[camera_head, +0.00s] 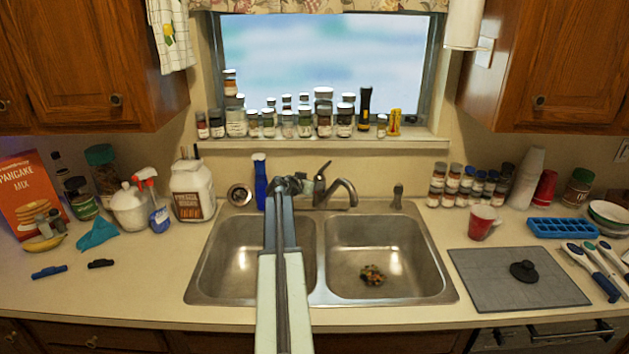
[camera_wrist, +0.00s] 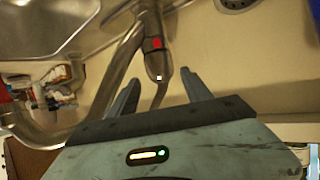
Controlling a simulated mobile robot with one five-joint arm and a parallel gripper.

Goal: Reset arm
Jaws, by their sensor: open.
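My gripper (camera_head: 306,186) is at the back of the sink, just left of the metal faucet (camera_head: 345,188). In the wrist view my gripper (camera_wrist: 160,88) is open, its two dark fingers spread apart. The faucet's lever with a red mark (camera_wrist: 155,45) appears ahead of and between the fingers. I cannot tell whether a finger touches it. No object is held.
A blue bottle (camera_head: 260,182) stands close to the left of my gripper. Spice jars line the windowsill (camera_head: 270,143) behind. A red cup (camera_head: 482,222) and a grey mat (camera_head: 515,280) are on the right counter.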

